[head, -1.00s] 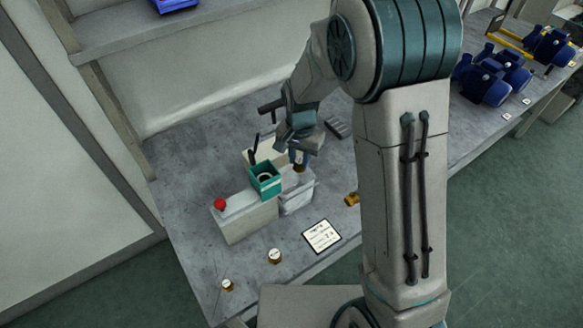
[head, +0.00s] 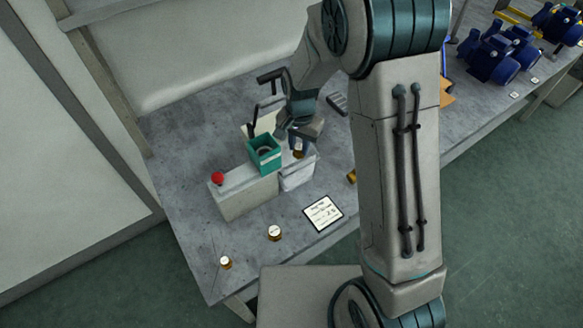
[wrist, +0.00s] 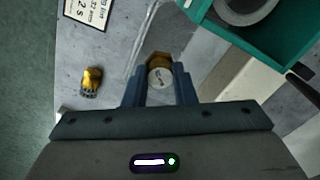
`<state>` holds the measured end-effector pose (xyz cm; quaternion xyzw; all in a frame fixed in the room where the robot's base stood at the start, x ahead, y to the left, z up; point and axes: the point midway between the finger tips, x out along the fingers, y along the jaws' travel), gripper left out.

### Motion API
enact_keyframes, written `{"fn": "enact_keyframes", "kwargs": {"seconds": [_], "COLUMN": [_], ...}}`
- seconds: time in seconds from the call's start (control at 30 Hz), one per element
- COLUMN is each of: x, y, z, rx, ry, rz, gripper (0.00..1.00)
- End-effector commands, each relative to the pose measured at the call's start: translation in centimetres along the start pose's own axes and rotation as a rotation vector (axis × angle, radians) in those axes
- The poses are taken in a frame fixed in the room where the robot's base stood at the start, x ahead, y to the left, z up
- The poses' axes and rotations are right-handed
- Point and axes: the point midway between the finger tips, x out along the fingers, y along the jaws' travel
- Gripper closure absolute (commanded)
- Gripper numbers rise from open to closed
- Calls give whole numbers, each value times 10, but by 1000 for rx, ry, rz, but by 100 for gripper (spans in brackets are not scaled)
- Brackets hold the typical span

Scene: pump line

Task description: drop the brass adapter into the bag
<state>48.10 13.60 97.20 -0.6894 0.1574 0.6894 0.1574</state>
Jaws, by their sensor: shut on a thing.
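My gripper (wrist: 159,92) is shut on a brass adapter (wrist: 160,74), a hex piece with a round white label on its face. In the head view the adapter (head: 298,154) shows below the fingers, at the mouth of the bag. The bag (head: 297,178) is whitish and see-through, and stands beside the grey box. In the wrist view the bag's pale, clear film (wrist: 150,38) lies beyond the adapter. I cannot tell whether the adapter is inside the bag's rim or just above it.
A teal open box (head: 264,155) holding a ring stands left of the bag, on a grey unit with a red button (head: 217,179). Two labelled brass pieces (head: 275,233) (head: 225,262), a printed card (head: 323,213) and a brass fitting (wrist: 90,82) lie on the bench.

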Motion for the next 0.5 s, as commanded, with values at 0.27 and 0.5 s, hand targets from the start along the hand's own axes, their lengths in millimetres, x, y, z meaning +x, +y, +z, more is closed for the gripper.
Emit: {"fn": "enact_keyframes", "kwargs": {"seconds": [0.27, 0.5], "x": [0, -4], "y": [0, 0], "z": [0, 0], "rx": [1, 1], "ry": [0, 1], "rz": [0, 0], "gripper": [51, 51]}}
